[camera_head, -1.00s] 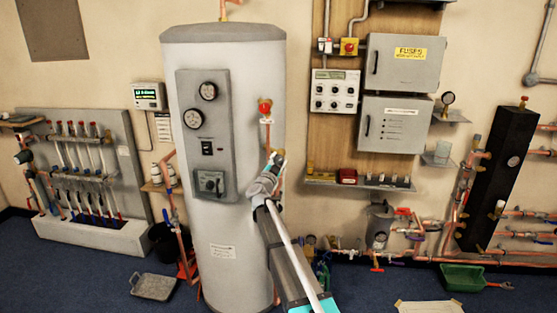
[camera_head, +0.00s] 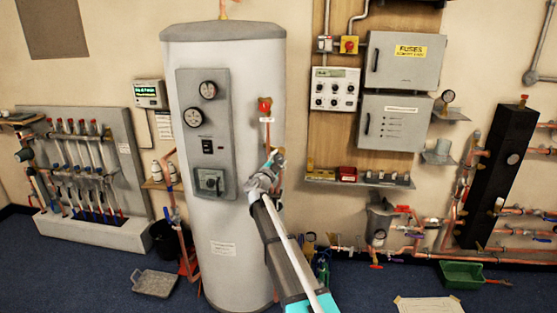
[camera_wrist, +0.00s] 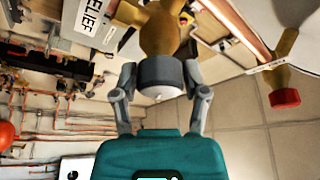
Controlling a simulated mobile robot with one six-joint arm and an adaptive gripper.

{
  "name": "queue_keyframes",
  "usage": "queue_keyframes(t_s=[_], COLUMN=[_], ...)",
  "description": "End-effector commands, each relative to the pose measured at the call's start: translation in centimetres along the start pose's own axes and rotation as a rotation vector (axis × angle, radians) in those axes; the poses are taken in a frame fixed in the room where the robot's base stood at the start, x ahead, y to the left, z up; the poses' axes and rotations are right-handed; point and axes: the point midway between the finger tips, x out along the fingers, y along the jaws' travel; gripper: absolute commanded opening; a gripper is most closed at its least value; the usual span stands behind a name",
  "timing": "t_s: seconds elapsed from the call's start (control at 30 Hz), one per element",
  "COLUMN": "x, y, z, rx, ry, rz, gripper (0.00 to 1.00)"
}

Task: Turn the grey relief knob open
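The grey relief knob (camera_wrist: 160,78) is a short round cap on a brass valve body (camera_wrist: 158,30) in the wrist view. A white label reading RELIEF (camera_wrist: 88,18) is beside the valve. My gripper (camera_wrist: 160,84) has one finger on each side of the knob, and both fingertips appear to press against it. In the head view my gripper (camera_head: 276,158) is at the right side of the white cylinder (camera_head: 222,270), below the red-capped valve (camera_head: 265,104). The knob is too small and covered to make out there.
A copper pipe (camera_wrist: 235,28) and a brass valve with a red cap (camera_wrist: 285,97) lie close to the right of my gripper in the wrist view. Grey fuse boxes (camera_head: 405,62) and a shelf (camera_head: 360,183) are on the wall to the right of the cylinder.

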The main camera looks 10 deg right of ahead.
Motion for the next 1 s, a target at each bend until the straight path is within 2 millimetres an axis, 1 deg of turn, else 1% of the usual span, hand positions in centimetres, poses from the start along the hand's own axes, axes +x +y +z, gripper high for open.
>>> queue_keyframes(t_s=[0.03, 0.1, 0.5, 0.67, 0.87, 1.0], x=[0.0, -0.01, -0.06, -0.08, -0.1, -0.11], y=[0.0, 0.0, 0.01, 0.06, 0.18, 0.24], z=[0.0, 0.0, 0.02, 0.03, 0.02, 0.01], rx=[0.0, -0.001, -0.003, -0.029, -0.128, -0.243], ry=[0.0, 0.0, -0.001, -0.001, -0.001, -0.001], rz=[0.0, 0.0, -0.001, -0.012, -0.052, -0.099], gripper=[0.75, 0.87, 0.87, 0.87, 0.87, 0.87])
